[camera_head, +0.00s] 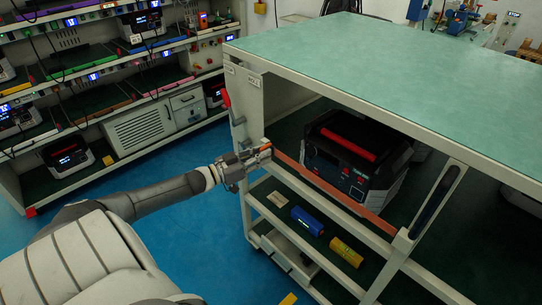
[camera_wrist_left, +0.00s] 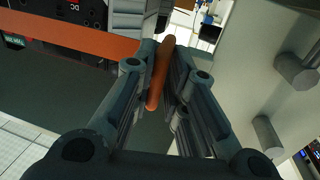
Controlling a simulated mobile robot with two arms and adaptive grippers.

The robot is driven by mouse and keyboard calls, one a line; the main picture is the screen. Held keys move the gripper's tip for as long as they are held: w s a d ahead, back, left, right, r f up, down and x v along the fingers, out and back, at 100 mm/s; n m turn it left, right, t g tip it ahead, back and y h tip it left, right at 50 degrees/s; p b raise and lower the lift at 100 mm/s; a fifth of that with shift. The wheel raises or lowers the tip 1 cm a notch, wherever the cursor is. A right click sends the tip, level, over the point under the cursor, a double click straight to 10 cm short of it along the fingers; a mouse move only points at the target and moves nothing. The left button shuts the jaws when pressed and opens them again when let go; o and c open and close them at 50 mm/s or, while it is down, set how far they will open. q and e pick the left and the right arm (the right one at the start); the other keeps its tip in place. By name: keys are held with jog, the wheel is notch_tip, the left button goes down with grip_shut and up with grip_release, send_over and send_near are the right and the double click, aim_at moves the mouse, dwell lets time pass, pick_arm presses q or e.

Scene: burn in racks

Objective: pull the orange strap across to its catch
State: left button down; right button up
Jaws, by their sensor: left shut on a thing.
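The orange strap (camera_head: 330,188) runs across the front of the cart's shelf bay, from the right post (camera_head: 435,205) to my left gripper near the left post. My left gripper (camera_head: 264,152) is shut on the strap's left end. In the left wrist view the orange end piece (camera_wrist_left: 160,75) sits between the two fingers (camera_wrist_left: 162,90), and the strap's band (camera_wrist_left: 75,36) stretches off to the left. Grey pegs (camera_wrist_left: 297,72) stand out from a pale panel on the right there; I cannot tell whether they are the catch. My right gripper is not in view.
A black and red device (camera_head: 352,150) stands on the shelf behind the strap. A blue cylinder (camera_head: 307,221) and a yellow one (camera_head: 346,252) lie on the shelf below. The green tabletop (camera_head: 410,75) overhangs the bay. Blue floor (camera_head: 150,225) lies open at left, before a rack (camera_head: 140,128).

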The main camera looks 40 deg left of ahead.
pick_arm(q)
jog(key=shift+a+b, duration=0.35)
jog(key=shift+a, duration=0.9)
jog(key=c, duration=1.5)
grip_release()
jog(key=shift+a, duration=0.1)
jog(key=shift+v, duration=5.95)
